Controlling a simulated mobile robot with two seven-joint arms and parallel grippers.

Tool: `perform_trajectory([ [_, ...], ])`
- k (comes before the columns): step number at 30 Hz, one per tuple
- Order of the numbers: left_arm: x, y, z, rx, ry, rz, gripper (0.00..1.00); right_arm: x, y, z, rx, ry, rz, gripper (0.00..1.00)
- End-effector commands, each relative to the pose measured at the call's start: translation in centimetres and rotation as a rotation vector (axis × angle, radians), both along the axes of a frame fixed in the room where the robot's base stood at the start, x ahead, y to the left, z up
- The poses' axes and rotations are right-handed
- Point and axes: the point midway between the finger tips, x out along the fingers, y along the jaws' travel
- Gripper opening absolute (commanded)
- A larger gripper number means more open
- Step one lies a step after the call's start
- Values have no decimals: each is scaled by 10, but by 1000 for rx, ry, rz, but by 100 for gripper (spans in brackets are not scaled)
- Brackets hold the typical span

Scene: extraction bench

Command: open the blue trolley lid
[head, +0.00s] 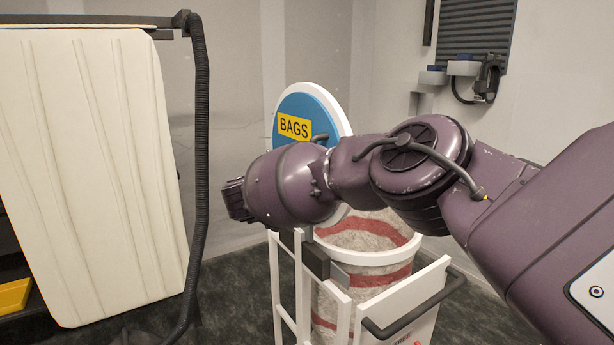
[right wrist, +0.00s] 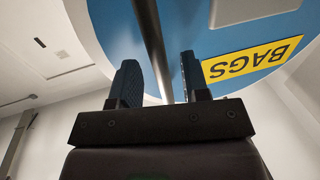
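The blue trolley lid (head: 290,108) has a white rim and a yellow BAGS label. In the head view it stands raised and steeply tilted behind the open top of the white-framed trolley (head: 280,290). It also shows in the right wrist view (right wrist: 220,38), with its label upside down. My right gripper (right wrist: 158,72) is open, its two fingers apart on either side of a grey bar (right wrist: 152,40) in front of the lid. I cannot tell whether either finger touches the bar. In the head view my right arm hides part of the lid and trolley. My left gripper is out of view.
A grey bag with red bands (head: 365,240) hangs inside the trolley, its mouth open. The trolley has a dark push handle (head: 415,312) at the front right. A large cream panel (head: 95,170) and a black hose (head: 200,150) stand at left. Wall fittings are at upper right.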

Motion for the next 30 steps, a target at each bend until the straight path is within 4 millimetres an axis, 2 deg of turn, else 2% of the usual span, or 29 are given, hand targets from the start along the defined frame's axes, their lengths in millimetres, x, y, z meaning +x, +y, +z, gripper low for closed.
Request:
perform_trajectory([
  [8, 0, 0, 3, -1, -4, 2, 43, -7, 8, 2, 0, -1, 1, 42],
  [21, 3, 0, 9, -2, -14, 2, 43, -60, 61, 0, -1, -1, 3, 42],
  [30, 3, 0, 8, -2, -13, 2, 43, -76, 76, -2, 0, 0, 1, 42],
])
